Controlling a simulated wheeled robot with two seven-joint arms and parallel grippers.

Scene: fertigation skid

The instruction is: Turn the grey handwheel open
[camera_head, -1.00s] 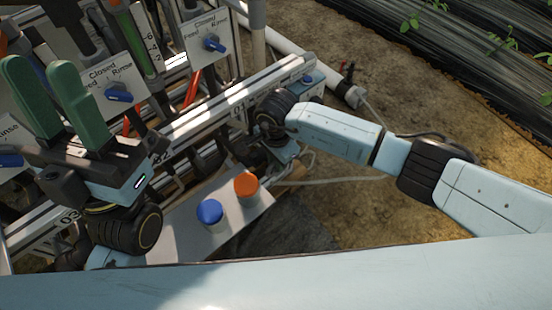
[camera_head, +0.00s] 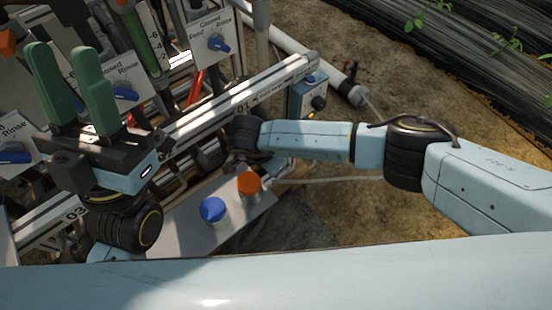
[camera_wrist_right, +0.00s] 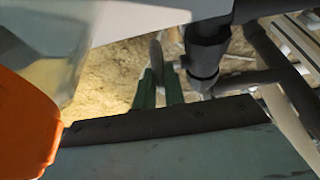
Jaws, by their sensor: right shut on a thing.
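In the right wrist view a thin grey disc, seen edge-on, is the grey handwheel (camera_wrist_right: 157,53), beside a dark pipe fitting (camera_wrist_right: 207,55). My right gripper (camera_wrist_right: 160,82) has its two green fingers on either side of the wheel's rim and is shut on it. The fingers and most of the wheel are partly hidden by the gripper body. In the head view the right hand and the handwheel are hidden below my right wrist. My left gripper (camera_head: 70,70) is raised at the left, fingers apart, open and empty.
A blue cap (camera_head: 213,209) and an orange cap (camera_head: 249,184) stand on a pale panel close to my right wrist. The orange cap also shows in the right wrist view (camera_wrist_right: 25,125). A metal rail (camera_head: 225,105) and panels with blue knobs (camera_head: 219,44) lie behind. Bare soil lies right.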

